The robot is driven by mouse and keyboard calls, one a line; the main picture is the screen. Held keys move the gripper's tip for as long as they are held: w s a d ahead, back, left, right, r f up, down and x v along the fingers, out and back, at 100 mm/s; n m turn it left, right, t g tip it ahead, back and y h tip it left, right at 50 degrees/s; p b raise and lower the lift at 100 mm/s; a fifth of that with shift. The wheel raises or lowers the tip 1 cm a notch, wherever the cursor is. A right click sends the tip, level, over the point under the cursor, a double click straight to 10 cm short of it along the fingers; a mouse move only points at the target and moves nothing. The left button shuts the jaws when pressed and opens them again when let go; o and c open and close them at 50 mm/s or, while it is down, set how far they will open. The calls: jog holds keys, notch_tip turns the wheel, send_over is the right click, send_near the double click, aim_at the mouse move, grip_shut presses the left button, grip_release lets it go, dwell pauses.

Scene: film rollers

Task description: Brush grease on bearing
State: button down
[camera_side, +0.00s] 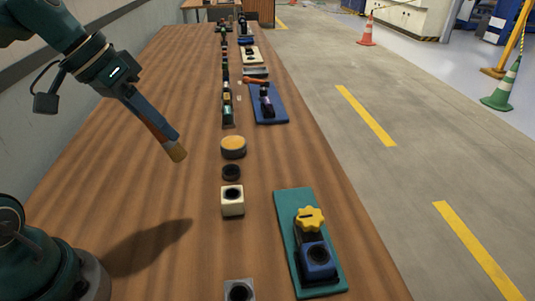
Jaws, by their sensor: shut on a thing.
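My gripper (150,113) is at the upper left, above the table, shut on a brush (176,152). The brush's tan bristle end points down and to the right; most of its handle is hidden between the fingers. A round tin (233,153) with an orange-yellow top, which looks like the grease, stands to the right of the brush tip, apart from it. A blue bearing block (318,264) with a dark round opening sits on a green mat (283,204) at the lower right. A yellow star-shaped knob (309,218) is just behind the opening.
A black ring (231,172), a white block with a hole (232,201) and a grey holed block (240,291) stand in a line before the tin. Bottles (227,104) and a blue mat (276,117) with a device lie farther back. The table's left half is largely clear.

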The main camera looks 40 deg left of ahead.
jog(key=w+d+r+n, duration=0.3)
jog(key=w+d+r, duration=0.2)
jog(key=w+d, duration=0.45)
jog(key=s+d+f+m+g+h, duration=0.1)
jog(key=s+d+m+h, duration=0.1)
jog(key=d, duration=0.7)
jog(key=s+d+f+m+h, duration=0.1)
jog(key=s+d+m+h, duration=0.1)
jog(key=d, duration=0.7)
jog(key=shift+w+a+f, duration=0.1)
jog(key=shift+a+f, duration=0.05)
jog(key=shift+f, duration=0.95)
jog(key=shift+w+a+f, duration=0.1)
jog(key=shift+f, duration=0.95)
